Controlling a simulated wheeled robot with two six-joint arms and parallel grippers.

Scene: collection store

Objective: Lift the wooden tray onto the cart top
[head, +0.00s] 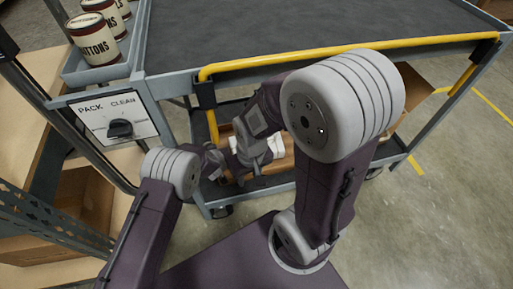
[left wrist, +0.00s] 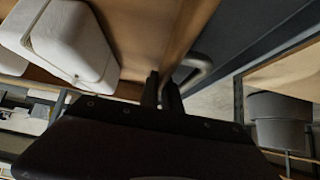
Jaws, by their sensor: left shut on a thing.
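The wooden tray (head: 285,167) is low inside the cart, below its top, with white contents (head: 274,147); my arms hide much of it. The dark grey cart top (head: 310,25) is above and beyond it. In the left wrist view, my left gripper (left wrist: 163,90) is shut at the tray's wooden side (left wrist: 150,22), by a curved metal handle (left wrist: 198,72). A white block (left wrist: 70,38) lies in the tray there. My right gripper (head: 256,166) points down at the tray in the head view; its fingertips are too small and covered to read.
A yellow rail (head: 350,51) runs along the cart top's near edge, above the tray. A PACK/CLEAN switch panel (head: 112,120) and button tins (head: 93,40) are at the left. A cardboard box (head: 412,98) is at the right. The cart top shows bare.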

